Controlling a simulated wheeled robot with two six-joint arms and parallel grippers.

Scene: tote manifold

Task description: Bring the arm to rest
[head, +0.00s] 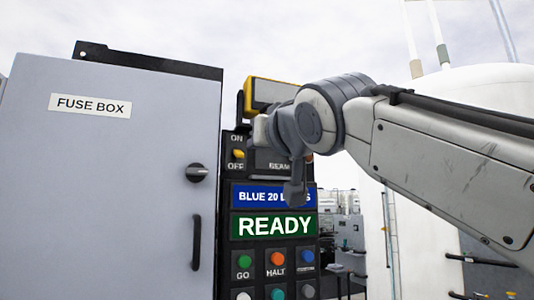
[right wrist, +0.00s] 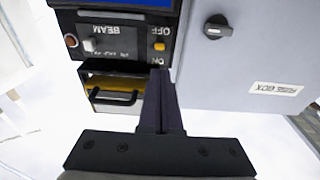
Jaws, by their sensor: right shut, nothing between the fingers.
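My right arm (head: 450,150) reaches in from the right in the head view, bent at a grey joint. My right gripper (head: 294,192) points down in front of the control panel and covers part of the BEAM area and the blue sign. In the right wrist view the gripper (right wrist: 160,76) is shut, its two dark fingers together with nothing between them. That view is upside down. I cannot tell whether the fingertips touch the panel. My left gripper is not in view.
A grey fuse box (head: 110,180) with its door closed stands at left. The dark control panel (head: 234,175) has an ON/OFF switch (head: 239,154), a green READY sign (head: 274,226) and several buttons. A yellow-framed unit (head: 262,92) sits on top. A white tank (head: 470,90) stands behind my arm.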

